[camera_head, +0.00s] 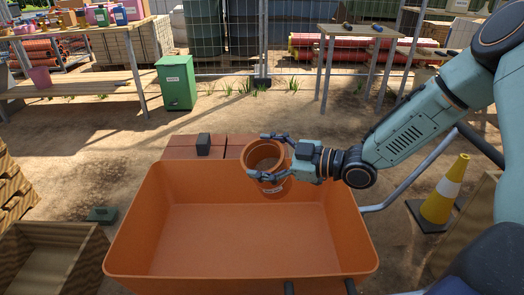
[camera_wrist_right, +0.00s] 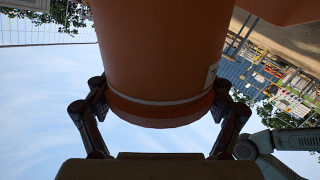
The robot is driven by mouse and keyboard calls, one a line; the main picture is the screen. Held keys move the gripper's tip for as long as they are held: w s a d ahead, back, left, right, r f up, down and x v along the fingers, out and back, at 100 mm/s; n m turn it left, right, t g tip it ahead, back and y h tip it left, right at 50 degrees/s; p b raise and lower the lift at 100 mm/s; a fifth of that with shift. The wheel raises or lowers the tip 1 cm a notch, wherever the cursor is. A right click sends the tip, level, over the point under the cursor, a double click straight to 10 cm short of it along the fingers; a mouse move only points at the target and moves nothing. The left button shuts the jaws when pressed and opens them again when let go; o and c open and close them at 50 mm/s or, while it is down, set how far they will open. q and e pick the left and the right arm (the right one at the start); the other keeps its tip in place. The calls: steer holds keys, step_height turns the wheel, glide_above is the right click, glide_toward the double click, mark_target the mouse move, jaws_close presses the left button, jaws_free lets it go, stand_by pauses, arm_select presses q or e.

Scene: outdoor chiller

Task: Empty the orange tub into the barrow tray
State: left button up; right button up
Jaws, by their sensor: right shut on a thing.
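The orange tub (camera_head: 272,183) is a small round pot with a label, held by my right gripper (camera_head: 268,156) over the far rim of the barrow tray. The gripper's fingers close around its sides. In the head view the tub is near upright, and I cannot tell what is in it. In the right wrist view the tub (camera_wrist_right: 165,60) fills the middle between the two fingers (camera_wrist_right: 158,125). The barrow tray (camera_head: 240,240) is a large orange rectangular bin whose visible floor looks bare. My left gripper is not in view.
A dark block (camera_head: 203,144) sits on brown slabs (camera_head: 185,150) behind the tray. A yellow and white cone (camera_head: 440,195) stands at the right. A wooden crate (camera_head: 45,255) is at the left, and a green bin (camera_head: 175,85) stands behind.

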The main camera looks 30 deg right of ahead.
mark_target(263, 190)
steer(key=shift+w+f+n+h+b, duration=0.15)
steer(key=shift+f+n+h+b, duration=0.45)
steer(key=shift+n, duration=0.5)
steer(key=shift+f+n+h+b, duration=0.4)
steer(key=shift+f+n+h, duration=0.15)
steer(key=shift+n, duration=0.25)
steer(key=shift+f+n+h, duration=0.55)
steer(key=shift+f+n, duration=0.35)
steer(key=shift+d+f+n+h, duration=0.1)
steer(key=shift+f+n+h, duration=1.1)
steer(key=shift+f+n, duration=0.45)
steer(key=shift+r, duration=0.1)
